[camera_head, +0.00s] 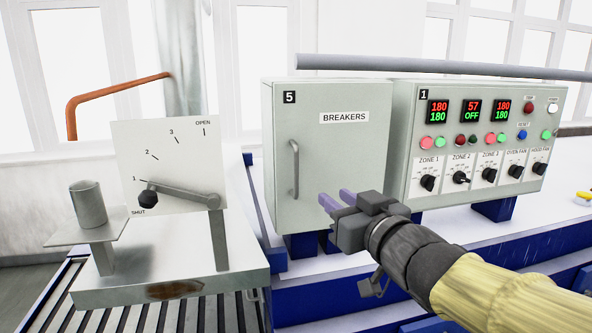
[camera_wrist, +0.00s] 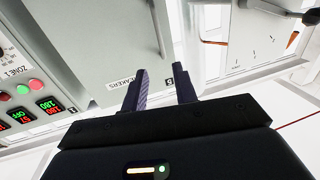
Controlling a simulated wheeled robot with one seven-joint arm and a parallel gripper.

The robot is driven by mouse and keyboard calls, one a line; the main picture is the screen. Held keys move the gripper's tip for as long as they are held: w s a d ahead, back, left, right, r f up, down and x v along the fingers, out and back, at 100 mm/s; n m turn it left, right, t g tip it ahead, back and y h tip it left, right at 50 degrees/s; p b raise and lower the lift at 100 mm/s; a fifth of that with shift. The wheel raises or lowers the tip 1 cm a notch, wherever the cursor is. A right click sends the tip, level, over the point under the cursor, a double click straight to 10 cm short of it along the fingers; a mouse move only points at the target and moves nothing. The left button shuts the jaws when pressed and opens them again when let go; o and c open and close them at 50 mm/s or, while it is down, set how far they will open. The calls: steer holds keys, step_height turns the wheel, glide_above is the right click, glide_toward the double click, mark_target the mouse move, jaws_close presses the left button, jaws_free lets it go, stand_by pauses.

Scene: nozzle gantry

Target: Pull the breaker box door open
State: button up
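The breaker box (camera_head: 335,112) is a pale grey cabinet marked 5 and labelled BREAKERS. Its door looks closed in the head view. A vertical grey bar handle (camera_head: 294,168) is on the door's left side; it also shows in the wrist view (camera_wrist: 160,28). My gripper (camera_head: 336,202) is in front of the door's lower right part, to the right of the handle and apart from it. Its two purple fingers are spread with nothing between them, and they show in the wrist view too (camera_wrist: 162,82).
A control panel (camera_head: 473,150) with displays, buttons and knobs stands right of the box. Left is a lever on a SHUT-to-OPEN dial plate (camera_head: 170,160), on a metal stand. A grey pipe (camera_head: 430,67) runs behind and above. Open space lies in front of the door's handle.

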steer(key=shift+w+a+b, duration=0.15)
steer(key=shift+w+b, duration=0.05)
steer(key=shift+b, duration=0.15)
steer(key=shift+w+a+b, duration=0.15)
steer(key=shift+w+b, duration=0.2)
steer(key=shift+b, duration=0.15)
steer(key=shift+w, duration=0.1)
steer(key=shift+w+a+b, duration=0.1)
steer(key=shift+b, duration=0.2)
steer(key=p, duration=0.1)
glide_toward(297, 170)
steer(key=x, duration=0.3)
steer(key=shift+p+x, duration=2.1)
steer(key=shift+x, duration=1.75)
